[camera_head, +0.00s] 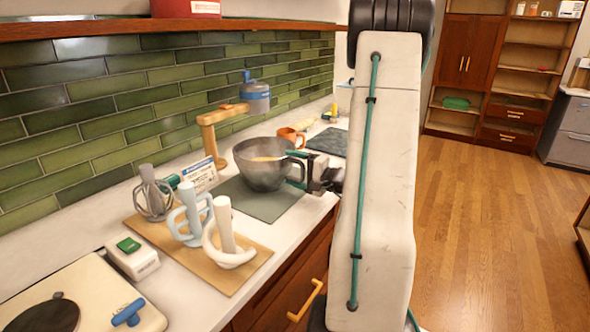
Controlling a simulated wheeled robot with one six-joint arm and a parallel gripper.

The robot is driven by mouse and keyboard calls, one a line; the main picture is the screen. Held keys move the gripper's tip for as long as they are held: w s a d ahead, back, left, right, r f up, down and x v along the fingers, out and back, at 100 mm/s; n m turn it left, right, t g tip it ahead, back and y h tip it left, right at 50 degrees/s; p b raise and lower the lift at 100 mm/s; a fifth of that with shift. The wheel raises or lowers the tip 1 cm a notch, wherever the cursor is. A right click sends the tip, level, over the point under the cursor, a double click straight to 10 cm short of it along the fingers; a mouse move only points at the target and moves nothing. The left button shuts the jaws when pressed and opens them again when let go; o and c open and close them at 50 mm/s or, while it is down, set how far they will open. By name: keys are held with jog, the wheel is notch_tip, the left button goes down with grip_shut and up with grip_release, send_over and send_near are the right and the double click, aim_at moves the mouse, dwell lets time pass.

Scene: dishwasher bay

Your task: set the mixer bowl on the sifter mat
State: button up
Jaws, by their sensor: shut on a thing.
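The mixer bowl (262,174) is a dark grey metal bowl with a side handle and something pale inside. It appears upright over a flat grey-green mat (276,208). I cannot tell whether its base touches the mat. My gripper (303,172) is at the bowl's right side, shut on its handle; the fingertips are partly hidden. A second, darker mat (328,141) lies farther back on the counter. No label shows which mat is the sifter mat. A blue-grey canister, perhaps the sifter (256,97), is at the wooden stand behind the bowl.
The wooden stand (208,135) rises close behind the bowl. An orange mug (291,136) is behind it to the right. A wooden board (190,258) with a whisk and pale hook-like tools is at front left. My arm hides part of the counter's right side.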

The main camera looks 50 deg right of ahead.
jog(key=o, duration=1.6)
